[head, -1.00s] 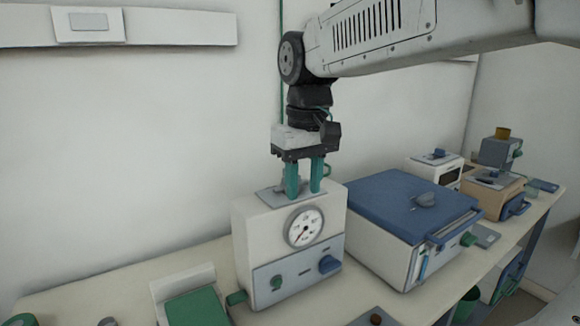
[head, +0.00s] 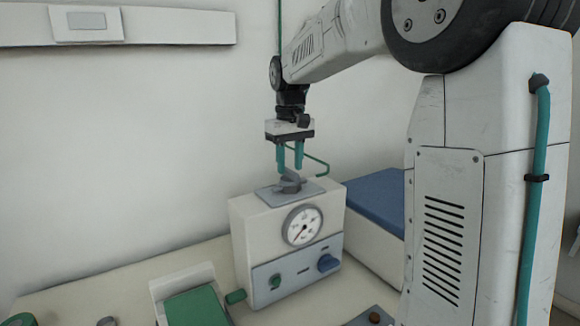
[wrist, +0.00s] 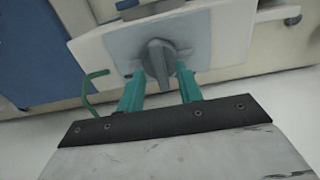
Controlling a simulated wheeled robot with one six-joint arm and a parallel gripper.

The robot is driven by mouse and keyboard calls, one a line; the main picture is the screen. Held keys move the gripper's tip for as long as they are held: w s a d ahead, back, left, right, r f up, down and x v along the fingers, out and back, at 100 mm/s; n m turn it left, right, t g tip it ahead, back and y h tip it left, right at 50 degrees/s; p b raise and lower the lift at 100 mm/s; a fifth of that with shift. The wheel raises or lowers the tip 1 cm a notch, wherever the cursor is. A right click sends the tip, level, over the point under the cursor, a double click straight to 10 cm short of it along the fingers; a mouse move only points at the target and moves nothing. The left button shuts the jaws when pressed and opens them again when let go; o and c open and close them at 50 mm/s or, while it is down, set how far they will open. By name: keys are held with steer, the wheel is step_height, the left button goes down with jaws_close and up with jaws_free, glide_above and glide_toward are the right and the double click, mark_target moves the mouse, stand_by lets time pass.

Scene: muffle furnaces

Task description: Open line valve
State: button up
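The line valve appears to be the grey knob (head: 290,183) on a grey plate on top of a white box (head: 262,225) with a round gauge (head: 303,226). The knob has a raised bar-shaped handle. My gripper (head: 290,169) hangs over it, pointing down, with its two teal fingers spread and nothing held. In the wrist view the knob (wrist: 157,62) lies just beyond and between the fingertips (wrist: 160,75), with gaps on both sides. The gauge needle points to the lower left.
A green pipe (head: 318,160) rises behind the box. A blue-topped furnace (head: 375,195) stands to the right, partly hidden by my arm. A green-topped item (head: 195,307) stands at the front left.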

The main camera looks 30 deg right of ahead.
steer(key=shift+f, duration=0.7)
jaws_close()
